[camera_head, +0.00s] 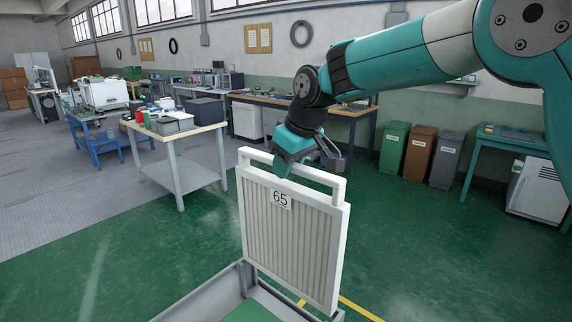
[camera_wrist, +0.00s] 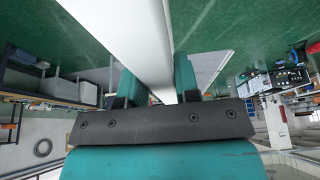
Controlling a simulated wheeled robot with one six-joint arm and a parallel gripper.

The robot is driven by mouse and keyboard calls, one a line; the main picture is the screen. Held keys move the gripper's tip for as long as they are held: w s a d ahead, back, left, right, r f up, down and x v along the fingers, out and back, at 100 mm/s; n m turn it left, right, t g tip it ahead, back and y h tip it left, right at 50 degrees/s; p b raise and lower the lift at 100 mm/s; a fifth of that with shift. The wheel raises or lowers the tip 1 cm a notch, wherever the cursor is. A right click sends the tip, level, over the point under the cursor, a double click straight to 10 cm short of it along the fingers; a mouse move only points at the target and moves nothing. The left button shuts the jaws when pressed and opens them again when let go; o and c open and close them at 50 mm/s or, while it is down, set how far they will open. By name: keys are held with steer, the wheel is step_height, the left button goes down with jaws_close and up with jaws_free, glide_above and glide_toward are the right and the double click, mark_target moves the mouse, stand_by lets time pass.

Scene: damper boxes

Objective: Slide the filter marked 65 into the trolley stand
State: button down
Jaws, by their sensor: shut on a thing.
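The filter marked 65 (camera_head: 285,240) is a white-framed panel with a pleated beige face and a top handle bar. It hangs upright in the head view. My gripper (camera_head: 300,168) is shut on its top handle. In the wrist view the white bar (camera_wrist: 140,40) runs between the two teal fingers of my gripper (camera_wrist: 160,85). The trolley stand (camera_head: 205,300) is a grey frame at the bottom of the head view, mostly cut off. The filter's lower edge is close to a post of the stand; I cannot tell whether they touch.
A table with boxes (camera_head: 178,150) stands to the left behind the filter. Green, brown and grey bins (camera_head: 420,155) stand against the back wall on the right. A teal table (camera_head: 510,140) is at the far right. The green floor around the stand is clear.

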mark_target(287, 218)
steer(key=shift+f+b, duration=0.85)
steer(key=shift+f, duration=0.55)
steer(key=shift+f+b, duration=1.5)
steer(key=shift+f, duration=0.75)
steer(key=shift+f+b, duration=1.7)
steer(key=shift+f, duration=1)
steer(key=shift+f+b, duration=0.3)
steer(key=shift+f, duration=0.2)
